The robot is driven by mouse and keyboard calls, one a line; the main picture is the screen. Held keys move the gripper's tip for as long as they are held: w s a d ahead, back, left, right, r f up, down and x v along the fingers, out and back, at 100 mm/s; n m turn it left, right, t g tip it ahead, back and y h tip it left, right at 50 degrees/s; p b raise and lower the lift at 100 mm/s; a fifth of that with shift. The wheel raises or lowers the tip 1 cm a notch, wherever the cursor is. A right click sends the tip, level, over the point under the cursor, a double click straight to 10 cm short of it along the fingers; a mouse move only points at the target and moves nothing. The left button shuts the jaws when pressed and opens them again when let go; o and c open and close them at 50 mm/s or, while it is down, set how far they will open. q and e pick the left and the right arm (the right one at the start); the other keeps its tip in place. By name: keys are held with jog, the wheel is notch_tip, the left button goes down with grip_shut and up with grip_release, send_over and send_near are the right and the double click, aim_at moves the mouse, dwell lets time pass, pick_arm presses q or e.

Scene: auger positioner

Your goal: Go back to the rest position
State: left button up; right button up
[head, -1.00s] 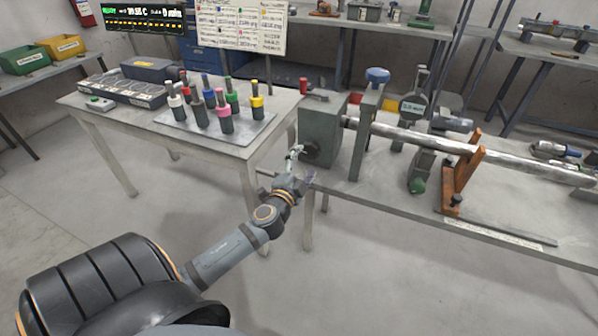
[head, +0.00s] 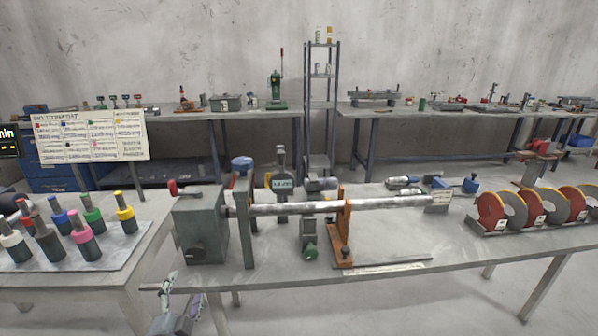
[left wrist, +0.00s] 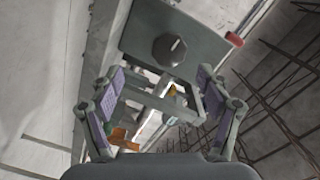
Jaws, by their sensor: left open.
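My left gripper (head: 178,295) shows at the bottom left of the head view, in front of the table's front edge and below the grey box of the auger fixture. In the left wrist view my left gripper (left wrist: 160,105) has its two fingers wide apart with nothing between them. Beyond them is the grey box (left wrist: 160,45) with its dark round knob. The same grey box (head: 203,230) stands at the left end of the long metal shaft (head: 300,207) in the head view. My right gripper is in neither view.
An orange bracket (head: 341,232) and a dial gauge (head: 282,184) stand along the shaft. Several coloured-top holders stand on a plate (head: 110,262) at left. Red discs (head: 492,208) sit in a rack at right. Open floor (head: 420,310) lies in front of the table.

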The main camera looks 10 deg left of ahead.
pick_arm(q)
jog(key=s+a+f+n+g+p, duration=0.1)
jog(key=s+a+f+g+p, duration=0.15)
jog(key=f, duration=0.65)
jog(key=s+a+f+n+g+p, duration=0.1)
jog(key=s+a+f+n+g, duration=0.15)
jog(key=f, duration=0.65)
jog(key=s+f+n+g+p, duration=0.1)
jog(key=s+f+g+p, duration=0.25)
jog(key=s+f, duration=0.65)
jog(key=s+d+f+n+g+h+p, duration=0.1)
jog(key=s+d+f+g, duration=0.1)
jog(key=s+f, duration=0.3)
jog(key=s+d+f+n+g+h+p, duration=0.1)
jog(key=s+d+f, duration=0.4)
jog(key=s, duration=0.5)
jog(key=s+d+f+n+g+h+p, duration=0.1)
jog(key=s+d+f+n+g, duration=0.2)
jog(key=s+f, duration=0.3)
jog(key=s+d+g, duration=0.1)
jog(key=s, duration=0.1)
jog(key=shift+s+d, duration=0.25)
jog(key=shift+s, duration=0.05)
